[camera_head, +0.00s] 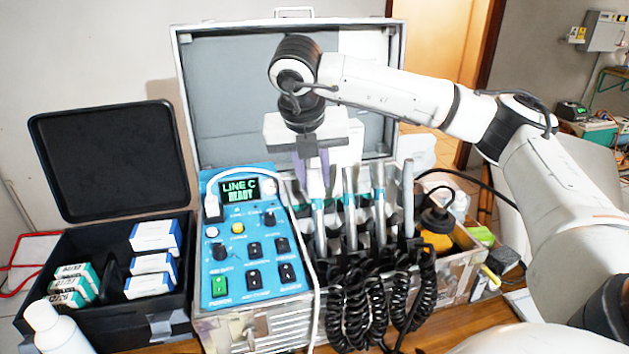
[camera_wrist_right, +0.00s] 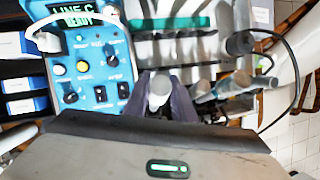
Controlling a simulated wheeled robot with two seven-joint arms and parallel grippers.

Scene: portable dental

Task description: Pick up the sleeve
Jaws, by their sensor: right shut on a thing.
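My right gripper (camera_head: 314,170) points down over the open metal case, above the row of instruments. Its purple fingers are shut on a pale, round-ended piece, which looks like the sleeve (camera_head: 314,185). In the right wrist view, the sleeve (camera_wrist_right: 158,90) sits between the two fingers of the gripper (camera_wrist_right: 164,98). The sleeve is in line with the top of a silver handpiece (camera_head: 319,228); I cannot tell whether they touch. The fingers hide part of the sleeve. My left gripper is out of view.
Several silver handpieces (camera_head: 379,205) stand right of the gripper, with black coiled cords (camera_head: 377,310) below. A blue control panel (camera_head: 255,245) reads "LINE C READY". A black case (camera_head: 110,165) with boxes stands at left, a white bottle (camera_head: 55,330) before it.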

